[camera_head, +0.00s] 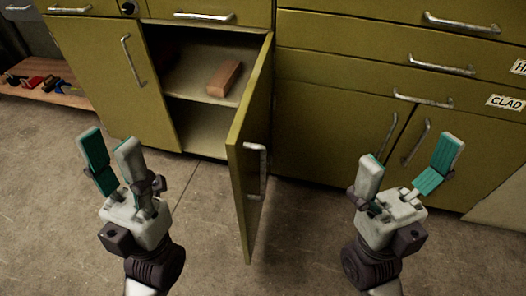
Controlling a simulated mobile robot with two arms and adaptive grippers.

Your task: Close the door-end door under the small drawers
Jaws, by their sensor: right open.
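An olive cabinet door (258,120) stands swung open toward me, hinged at the right side of its opening. Its metal handle (262,172) is on the face turned right. Behind it the cabinet interior (190,75) is exposed, with a reddish-brown block (224,78) on the shelf. Small drawers (215,10) are above the opening. My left gripper (108,138) is open and empty, left of the door and in front of the closed left door (110,75). My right gripper (411,150) is open and empty, right of the door and apart from its handle.
To the right are wide drawers (400,60) with bar handles, above closed lower doors (445,150). A wooden shelf (60,92) with coloured tools is at far left. Concrete floor (205,245) lies clear around the open door.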

